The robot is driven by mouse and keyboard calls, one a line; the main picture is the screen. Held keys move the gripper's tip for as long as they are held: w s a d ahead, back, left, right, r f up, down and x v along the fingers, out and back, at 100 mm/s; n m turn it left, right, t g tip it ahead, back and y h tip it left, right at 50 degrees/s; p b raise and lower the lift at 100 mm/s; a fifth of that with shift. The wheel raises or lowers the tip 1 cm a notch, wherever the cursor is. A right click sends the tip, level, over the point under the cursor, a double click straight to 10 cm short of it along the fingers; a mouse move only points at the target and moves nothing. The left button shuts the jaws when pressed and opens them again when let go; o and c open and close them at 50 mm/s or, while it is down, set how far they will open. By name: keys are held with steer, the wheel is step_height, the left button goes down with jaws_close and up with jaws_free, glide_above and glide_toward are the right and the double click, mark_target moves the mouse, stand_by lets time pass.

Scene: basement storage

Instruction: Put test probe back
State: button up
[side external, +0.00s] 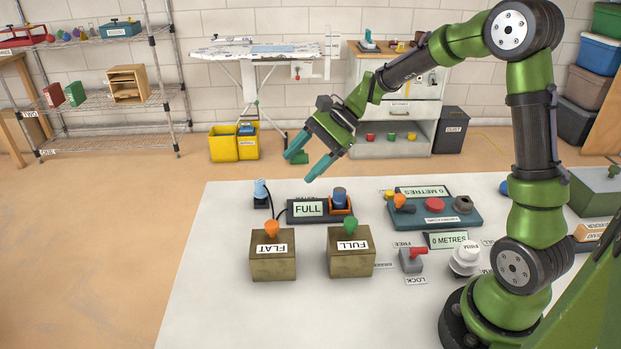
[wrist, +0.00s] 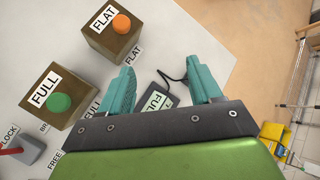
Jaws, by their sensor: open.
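My gripper (side external: 300,167) is open and empty, with its teal fingers above the back of the white table. The wrist view also shows its fingers (wrist: 160,66) apart. A tester with a display (side external: 308,209) reading FULL lies below; the wrist view shows part of this display (wrist: 156,102) between the fingers. A light-blue-topped piece (side external: 261,188) stands in a small dark holder left of the tester. A dark blue cylinder (side external: 340,196) stands in an orange cradle at the tester's right. A black cable (wrist: 172,79) leaves the tester. I cannot tell which blue piece is the probe.
Olive blocks labelled FLAT (side external: 273,266) and FULL (side external: 351,263), with orange and green knobs, stand in front of the tester. A teal control panel (side external: 470,211), a red-handled lever switch (side external: 412,260) and a white knob (side external: 465,259) are to the right. The table's left side is clear.

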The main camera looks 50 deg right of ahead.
steer(key=s+a+r+n+t+h, duration=0.1)
steer(key=s+r+n+h, duration=0.2)
steer(key=s+n, duration=0.3)
steer(key=s+a+r+n+t+h, duration=0.1)
steer(key=s+n, duration=0.5)
steer(key=s, duration=0.8)
step_height(320, 180, up, 3)
steer(key=shift+s+a+r+n+t+h, duration=0.2)
steer(key=shift+a+n+t+h, duration=0.25)
steer(key=shift+h, duration=0.55)
